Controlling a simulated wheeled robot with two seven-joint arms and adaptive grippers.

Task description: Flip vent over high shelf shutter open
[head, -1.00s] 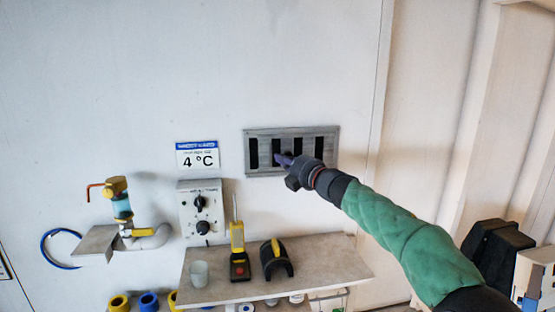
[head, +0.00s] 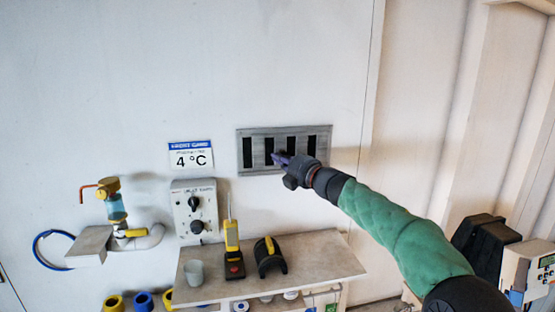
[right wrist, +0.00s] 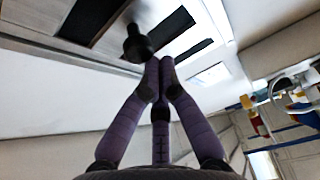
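The vent (head: 259,151) is a grey rectangular grille on the white wall above the shelf, with several upright dark slots. Its slots look dark and open between grey bars. My right gripper (head: 279,158) is at the lower middle of the vent, its purple fingers in front of the slats. In the right wrist view the fingertips (right wrist: 159,78) are together with nothing visible between them. A small black knob (right wrist: 138,45) stands out from the vent (right wrist: 104,15) just beyond and left of the tips; contact cannot be told. My left gripper is not in view.
A shelf (head: 312,262) below the vent holds a cup (head: 194,272), a yellow handheld device (head: 233,250) and a black-yellow curved piece (head: 270,257). A control box (head: 195,210), a 4 °C sign (head: 190,155) and a pipe valve (head: 113,200) are left of the vent.

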